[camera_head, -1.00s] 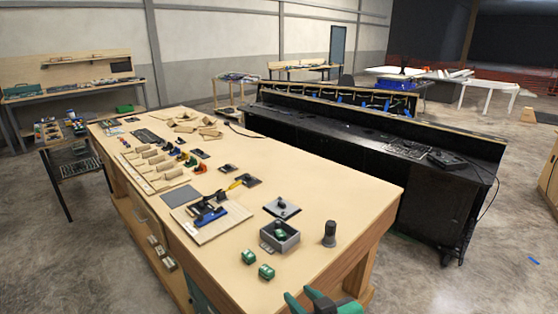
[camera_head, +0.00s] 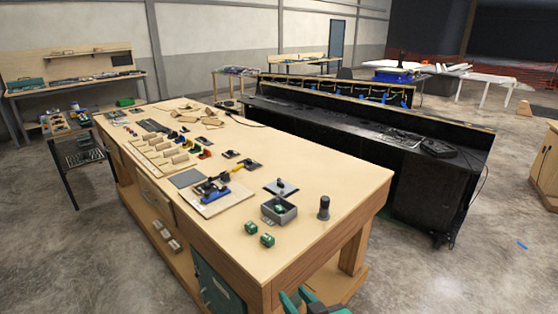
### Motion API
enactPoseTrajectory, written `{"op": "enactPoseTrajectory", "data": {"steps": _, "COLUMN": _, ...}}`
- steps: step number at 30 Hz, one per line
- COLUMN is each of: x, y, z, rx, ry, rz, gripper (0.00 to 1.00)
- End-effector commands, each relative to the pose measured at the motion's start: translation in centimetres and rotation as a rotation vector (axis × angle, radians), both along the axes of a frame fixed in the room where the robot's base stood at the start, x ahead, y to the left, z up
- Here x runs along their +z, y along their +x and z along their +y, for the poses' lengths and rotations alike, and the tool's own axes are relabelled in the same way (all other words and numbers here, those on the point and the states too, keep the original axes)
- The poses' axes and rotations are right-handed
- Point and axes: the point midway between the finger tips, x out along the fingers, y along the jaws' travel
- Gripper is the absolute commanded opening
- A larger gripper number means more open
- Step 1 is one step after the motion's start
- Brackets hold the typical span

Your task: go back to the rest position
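My gripper (camera_head: 306,301) shows only in part at the bottom edge of the head view, in front of the near corner of the wooden workbench (camera_head: 300,228). Its green and dark fingers are cut off by the picture's edge. The two fingers look spread apart, and nothing shows between them. It is apart from the things on the bench top.
On the bench's near end are two green blocks (camera_head: 258,234), a grey box (camera_head: 278,210) with a green piece inside, a black cylinder (camera_head: 324,208) and a plate with a knob (camera_head: 281,187). A black console (camera_head: 370,150) stands behind. Concrete floor (camera_head: 480,270) is open at right.

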Motion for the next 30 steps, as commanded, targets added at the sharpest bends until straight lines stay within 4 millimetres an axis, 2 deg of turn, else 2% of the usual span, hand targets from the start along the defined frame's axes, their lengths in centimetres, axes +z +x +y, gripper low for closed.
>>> {"op": "enactPoseTrajectory", "data": {"steps": 8, "x": -4.2, "y": -0.8, "z": 1.0, "rx": -0.080, "ry": 0.077, "rz": -0.004, "gripper": 0.30}}
{"op": "enactPoseTrajectory", "data": {"steps": 14, "x": -8.9, "y": -2.7, "z": 1.7, "rx": -0.179, "ry": 0.135, "rz": -0.015, "gripper": 0.30}}
{"op": "enactPoseTrajectory", "data": {"steps": 23, "x": -14.9, "y": -7.9, "z": 2.0, "rx": -0.315, "ry": 0.157, "rz": -0.041, "gripper": 0.30}}
{"op": "enactPoseTrajectory", "data": {"steps": 30, "x": -18.1, "y": -13.7, "z": 2.1, "rx": -0.388, "ry": 0.129, "rz": -0.071, "gripper": 0.30}}
